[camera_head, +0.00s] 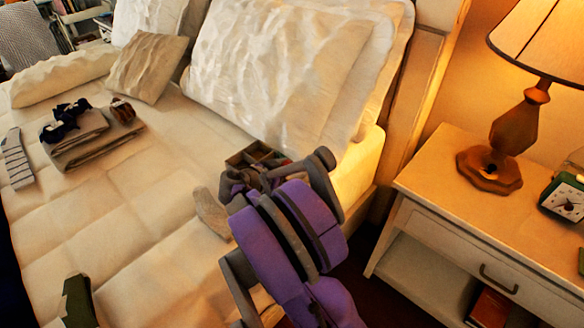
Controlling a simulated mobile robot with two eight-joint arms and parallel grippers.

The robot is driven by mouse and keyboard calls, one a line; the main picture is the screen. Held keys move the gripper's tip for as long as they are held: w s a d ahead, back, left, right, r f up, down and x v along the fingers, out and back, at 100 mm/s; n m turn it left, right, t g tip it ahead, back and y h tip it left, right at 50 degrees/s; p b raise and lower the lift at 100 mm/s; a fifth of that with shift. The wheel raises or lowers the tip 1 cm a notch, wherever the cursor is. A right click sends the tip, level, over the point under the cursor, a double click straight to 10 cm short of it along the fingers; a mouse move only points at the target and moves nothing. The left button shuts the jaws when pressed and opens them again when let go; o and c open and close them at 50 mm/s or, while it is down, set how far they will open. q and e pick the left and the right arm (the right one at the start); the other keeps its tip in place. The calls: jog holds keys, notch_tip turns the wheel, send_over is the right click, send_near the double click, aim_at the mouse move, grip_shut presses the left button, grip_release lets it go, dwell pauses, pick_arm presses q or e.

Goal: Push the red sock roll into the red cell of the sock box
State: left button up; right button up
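The sock box (237,160) is a small brown box with divided cells on the bed, in front of the large pillow. My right arm hides its near and right parts. A small reddish patch (281,162) shows at its right side; I cannot tell whether it is the red sock roll or part of the red cell. My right gripper (238,183) is at the near side of the box, mostly hidden behind my purple arm, so its fingers and any contact cannot be made out. My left gripper cannot be identified in view.
A beige sock-like item (211,214) lies left of my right arm. Folded clothes (92,140) with dark items on top and a striped cloth (18,160) lie farther left. A dark green object (78,302) is at the bottom left. A nightstand (450,190) with a lamp (515,135) stands right.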

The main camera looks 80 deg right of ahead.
jog(key=o, duration=1.1)
jog(key=shift+o, duration=0.2)
jog(key=p+v, duration=0.2)
jog(key=v, duration=0.9)
jog(key=shift+s, duration=0.1)
